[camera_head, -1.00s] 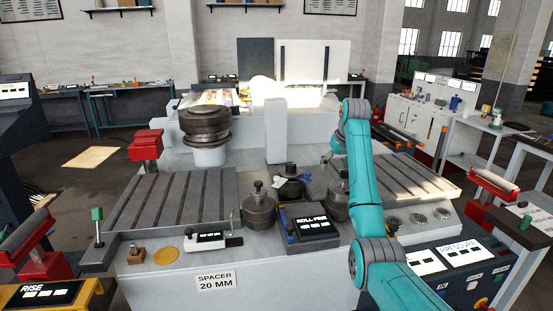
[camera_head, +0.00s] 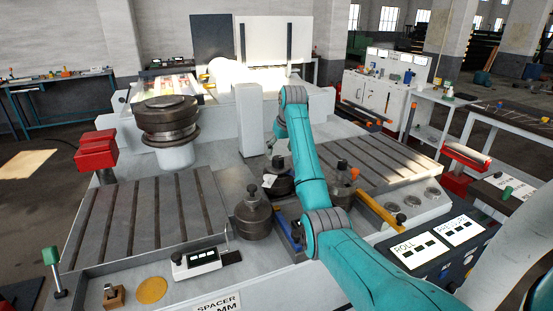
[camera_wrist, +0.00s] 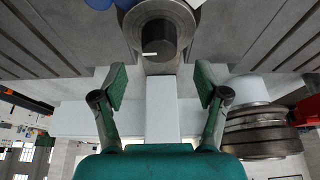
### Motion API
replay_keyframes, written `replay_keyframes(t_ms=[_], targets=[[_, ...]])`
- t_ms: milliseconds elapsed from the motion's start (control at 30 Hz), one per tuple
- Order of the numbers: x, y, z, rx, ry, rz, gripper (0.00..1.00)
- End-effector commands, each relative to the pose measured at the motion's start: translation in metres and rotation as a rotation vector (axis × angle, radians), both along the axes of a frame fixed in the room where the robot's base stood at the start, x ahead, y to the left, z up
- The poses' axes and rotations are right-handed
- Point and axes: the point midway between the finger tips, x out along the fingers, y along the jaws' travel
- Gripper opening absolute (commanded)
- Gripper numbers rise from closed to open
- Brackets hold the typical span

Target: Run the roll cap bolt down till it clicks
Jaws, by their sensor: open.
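The centre roll (camera_head: 283,187) is a dark round roll with a knob on top, partly hidden by my arm, with a white tag beside it. In the wrist view the same steel roll (camera_wrist: 182,22) seems to stand beyond my fingers, with a dark cylindrical cap bolt (camera_wrist: 157,45) on it that bears a small white mark. My gripper (camera_wrist: 160,82) is open and empty, its green-padded fingers spread short of the bolt and apart from it.
A left roll (camera_head: 253,220) and right roll (camera_head: 340,190) with knobs flank the centre. A grey upright block (camera_head: 249,120) stands behind. A large stacked roll (camera_head: 168,122) is at the left, also in the wrist view (camera_wrist: 262,132). Slotted plates (camera_head: 150,215) lie either side.

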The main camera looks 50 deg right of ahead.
Motion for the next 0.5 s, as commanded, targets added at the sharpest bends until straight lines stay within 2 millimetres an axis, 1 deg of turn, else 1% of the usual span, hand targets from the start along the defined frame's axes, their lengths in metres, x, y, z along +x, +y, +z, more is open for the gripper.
replay_keyframes(t_ms=[33, 200, 300, 500], targets=[[0.003, -0.001, -0.01, 0.003, 0.003, 0.0, 0.73], [0.012, -0.007, -0.035, 0.002, 0.002, 0.0, 0.73], [0.016, -0.009, -0.045, 0.002, 0.002, 0.0, 0.73], [0.019, -0.011, -0.055, 0.001, 0.001, 0.0, 0.73]])
